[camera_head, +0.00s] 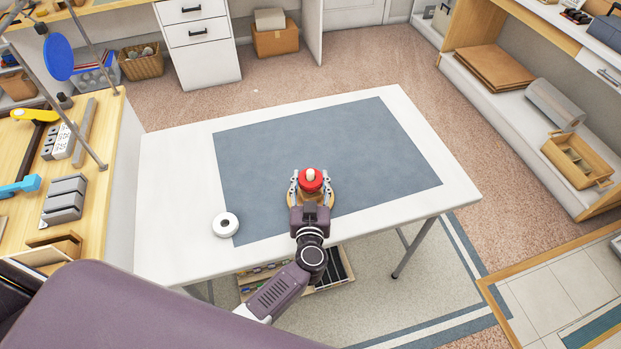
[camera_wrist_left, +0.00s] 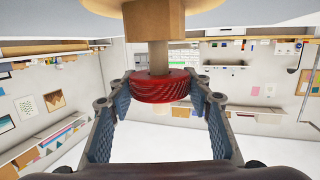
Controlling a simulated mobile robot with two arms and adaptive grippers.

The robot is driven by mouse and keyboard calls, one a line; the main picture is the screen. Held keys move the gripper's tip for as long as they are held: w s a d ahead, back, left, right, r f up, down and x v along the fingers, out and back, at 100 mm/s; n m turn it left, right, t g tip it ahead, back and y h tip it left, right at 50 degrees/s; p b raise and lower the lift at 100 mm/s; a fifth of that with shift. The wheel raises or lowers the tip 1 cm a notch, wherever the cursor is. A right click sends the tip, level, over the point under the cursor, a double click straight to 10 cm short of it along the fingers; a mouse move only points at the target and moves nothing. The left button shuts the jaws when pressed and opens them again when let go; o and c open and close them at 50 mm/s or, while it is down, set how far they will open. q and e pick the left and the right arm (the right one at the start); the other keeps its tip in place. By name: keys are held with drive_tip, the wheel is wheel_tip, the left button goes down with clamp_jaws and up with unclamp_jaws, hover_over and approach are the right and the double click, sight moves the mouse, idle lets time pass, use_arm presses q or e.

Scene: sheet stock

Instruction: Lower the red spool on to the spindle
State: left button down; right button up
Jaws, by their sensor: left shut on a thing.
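The red spool (camera_head: 313,185) is held between the fingers of my left gripper (camera_head: 311,181) over the table. The pale spindle top (camera_head: 310,174) shows through the middle of the spool. The round wooden base (camera_head: 324,200) lies under it on the blue-grey mat. In the left wrist view, which looks upside down, the spool (camera_wrist_left: 165,90) is between the two fingertips. The spindle (camera_wrist_left: 158,58) runs from the spool to a wooden block (camera_wrist_left: 158,20) on the base. A length of bare spindle shows between spool and block, so they are apart. My right gripper is not in view.
A blue-grey mat (camera_head: 270,150) covers most of the white table (camera_head: 165,200). A white ring-shaped roll (camera_head: 221,230) lies at the mat's front left corner. The rest of the mat is clear. A wooden bench (camera_head: 100,190) with tools stands at the left.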

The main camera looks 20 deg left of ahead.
use_arm(q)
drive_tip(key=shift+f, duration=0.65)
drive_tip(key=shift+f+b, duration=0.15)
drive_tip(key=shift+b, duration=0.2)
drive_tip(key=shift+f+b, duration=0.55)
drive_tip(key=shift+f, duration=0.3)
drive_tip(key=shift+c, duration=1.9)
unclamp_jaws()
drive_tip(key=shift+f+p+v, duration=0.2)
drive_tip(key=shift+p+v, duration=0.3)
drive_tip(key=shift+v, duration=0.6)
drive_tip(key=shift+f+p+v, duration=0.15)
drive_tip(key=shift+p+v, duration=0.35)
drive_tip(key=shift+v, duration=0.65)
drive_tip(key=shift+f+p+v, duration=0.2)
drive_tip(key=shift+p+v, duration=0.15)
drive_tip(key=shift+v, duration=0.8)
drive_tip(key=shift+f+p+v, duration=0.15)
drive_tip(key=shift+p+v, duration=0.2)
drive_tip(key=shift+v, duration=0.8)
